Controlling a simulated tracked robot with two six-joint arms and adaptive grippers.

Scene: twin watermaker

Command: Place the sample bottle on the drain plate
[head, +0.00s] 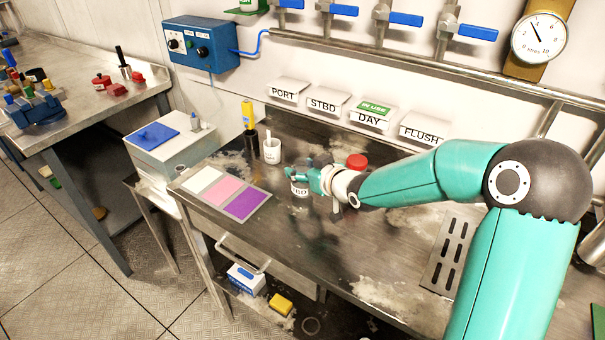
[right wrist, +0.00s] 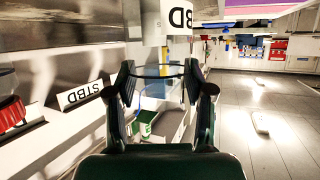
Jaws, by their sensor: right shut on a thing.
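The sample bottle (head: 299,190), small with a white label reading "BD", is at the fingertips of my right gripper (head: 308,177) over the middle of the bench. The gripper is shut on it. In the right wrist view the bottle (right wrist: 178,20) shows at the top, partly cut off, just beyond the two fingers. I cannot tell whether its base touches the bench. The drain plate (head: 453,252), a metal plate with dark slots, lies on the bench to the right, beside my right arm, with no bottle visible on it. My left gripper is not in view.
A red lid (head: 356,161) shows behind my right arm. Label holders line the back, including STBD (head: 322,103). Bare bench lies in front of my arm.

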